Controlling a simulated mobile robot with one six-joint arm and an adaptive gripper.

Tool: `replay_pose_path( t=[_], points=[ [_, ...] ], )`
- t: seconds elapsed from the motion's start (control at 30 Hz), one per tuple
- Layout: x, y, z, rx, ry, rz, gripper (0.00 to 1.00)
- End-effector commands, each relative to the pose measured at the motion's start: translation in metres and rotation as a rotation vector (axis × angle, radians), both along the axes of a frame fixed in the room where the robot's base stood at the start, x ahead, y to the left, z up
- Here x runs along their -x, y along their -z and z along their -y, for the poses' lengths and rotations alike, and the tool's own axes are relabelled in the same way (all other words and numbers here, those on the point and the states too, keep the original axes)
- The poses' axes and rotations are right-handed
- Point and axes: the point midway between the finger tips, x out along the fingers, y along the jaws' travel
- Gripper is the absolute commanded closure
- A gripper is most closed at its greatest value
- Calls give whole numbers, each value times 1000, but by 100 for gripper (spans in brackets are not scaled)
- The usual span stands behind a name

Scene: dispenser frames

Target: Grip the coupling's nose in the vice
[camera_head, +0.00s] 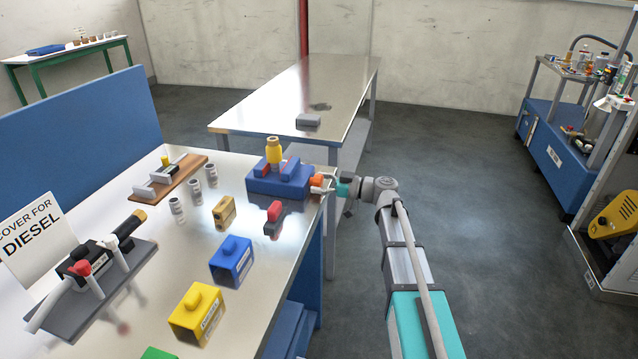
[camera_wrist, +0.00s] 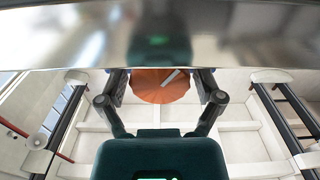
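An orange round knob (camera_head: 316,181) is on the vice's right side. My gripper (camera_head: 325,184) is at this knob, reaching in from the right. In the wrist view the knob (camera_wrist: 160,87), with a pale line, lies between my two spread fingers (camera_wrist: 160,100). I cannot tell whether they touch it.
A red and grey block (camera_head: 273,219), a tan block (camera_head: 224,212), a blue block (camera_head: 231,262) and a yellow block (camera_head: 197,315) stand on the bench left of my arm. A steel table (camera_head: 290,90) stands behind.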

Motion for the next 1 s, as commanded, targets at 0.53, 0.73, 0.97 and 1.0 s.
replay_pose_path(
  t=[0.53,0.73,0.97,1.0],
  points=[
    [0,0,0,-6,0,-21,81],
    [0,0,0,-28,0,-92,81],
    [-1,0,0,-72,0,-231,81],
    [-1,0,0,-81,0,-258,81]
  ],
)
